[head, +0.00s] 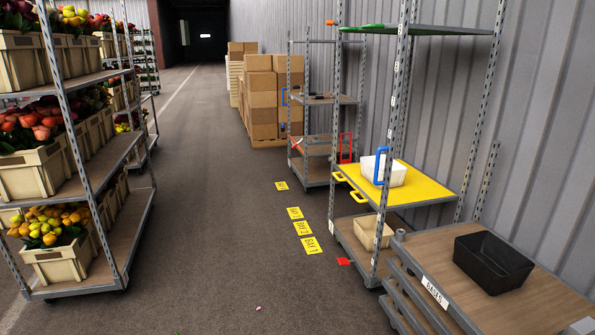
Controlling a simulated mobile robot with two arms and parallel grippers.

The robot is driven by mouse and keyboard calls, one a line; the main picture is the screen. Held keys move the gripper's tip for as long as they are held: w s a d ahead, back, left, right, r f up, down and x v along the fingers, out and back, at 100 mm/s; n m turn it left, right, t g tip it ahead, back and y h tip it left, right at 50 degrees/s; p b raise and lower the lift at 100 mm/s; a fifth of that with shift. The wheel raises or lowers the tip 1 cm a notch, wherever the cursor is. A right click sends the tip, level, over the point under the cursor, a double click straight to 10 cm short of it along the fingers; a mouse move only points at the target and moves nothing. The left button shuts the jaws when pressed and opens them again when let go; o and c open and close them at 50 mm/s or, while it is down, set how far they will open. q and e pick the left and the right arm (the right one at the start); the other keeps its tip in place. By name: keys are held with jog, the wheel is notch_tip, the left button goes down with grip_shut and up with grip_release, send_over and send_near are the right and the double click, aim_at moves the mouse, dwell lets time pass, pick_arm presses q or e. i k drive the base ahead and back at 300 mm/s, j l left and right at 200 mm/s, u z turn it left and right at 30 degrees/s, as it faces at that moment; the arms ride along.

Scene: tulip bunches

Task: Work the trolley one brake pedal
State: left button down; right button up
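A trolley with upright posts (399,90) and a yellow shelf (425,186) stands at the right, beside a row of yellow floor labels. A small red piece (345,262) sits low at this trolley's left front edge, close to the floor. It looks like a brake pedal, but it is too small to tell whether it is up or down. The nearest floor label (311,246) seems to read Bay 1. Neither of my grippers is in view.
A wooden-topped bench (530,300) with a black tray (493,262) stands at the near right. A flower trolley (135,205) lines the left. A farther trolley (318,175) and stacked boxes (262,105) stand along the right wall. The grey aisle floor (215,220) between is mostly clear.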

aim_at(343, 262)
jog(key=i+z, duration=0.1)
jog(key=i, duration=0.6)
jog(key=i+j, duration=0.15)
jog(key=i, duration=0.55)
jog(key=i+j+z, duration=0.15)
jog(key=i, duration=0.55)
